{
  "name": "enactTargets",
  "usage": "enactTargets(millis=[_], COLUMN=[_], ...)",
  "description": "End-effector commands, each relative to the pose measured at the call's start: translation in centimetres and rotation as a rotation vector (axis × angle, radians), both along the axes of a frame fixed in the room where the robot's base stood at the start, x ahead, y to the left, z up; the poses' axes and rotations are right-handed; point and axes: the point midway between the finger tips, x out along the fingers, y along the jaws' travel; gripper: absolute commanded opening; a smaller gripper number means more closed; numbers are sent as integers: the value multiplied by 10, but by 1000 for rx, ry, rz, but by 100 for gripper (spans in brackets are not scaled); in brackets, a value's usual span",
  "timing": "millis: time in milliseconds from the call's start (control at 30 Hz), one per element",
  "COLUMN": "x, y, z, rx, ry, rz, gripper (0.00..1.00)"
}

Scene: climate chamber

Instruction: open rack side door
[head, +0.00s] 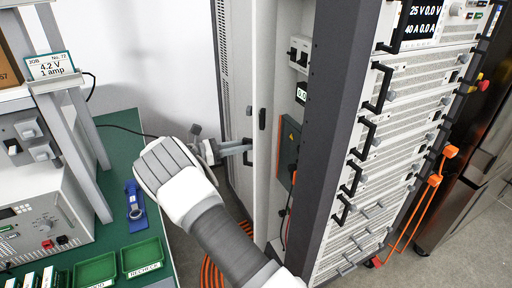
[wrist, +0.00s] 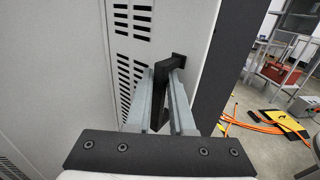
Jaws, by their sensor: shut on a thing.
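The rack side door (head: 239,85) is a tall pale panel with vent slots. It stands ajar on the left of the grey rack (head: 335,130), and part of the rack's inside shows beside it. My gripper (head: 247,147) reaches the door from the left, at about mid-height in the head view. In the wrist view my gripper (wrist: 163,78) has its two grey fingers on either side of the black door handle (wrist: 162,92), shut on it. The door (wrist: 190,30) fills much of that view. In the head view the handle is mostly hidden by the fingers.
Inside the rack are breakers (head: 299,53) and a dark box (head: 290,146) with a warning sign. A green-topped bench (head: 120,160) with instruments and green bins stands at left. Orange cables (head: 212,275) lie on the floor beside the rack, below my arm.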

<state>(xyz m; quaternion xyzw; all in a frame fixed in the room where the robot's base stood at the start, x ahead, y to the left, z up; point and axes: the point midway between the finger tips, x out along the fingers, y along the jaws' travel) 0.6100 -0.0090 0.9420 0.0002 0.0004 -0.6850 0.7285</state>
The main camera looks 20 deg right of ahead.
Motion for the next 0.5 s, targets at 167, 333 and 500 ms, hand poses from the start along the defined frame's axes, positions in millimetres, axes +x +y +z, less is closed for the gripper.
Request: enactTargets(millis=[167,333,500], x=[9,15,21], y=[6,10,14], z=[-2,-2,-2], rx=[0,0,-2], ry=[-1,-1,-3], rz=[2,2,-35], gripper=[0,0,0])
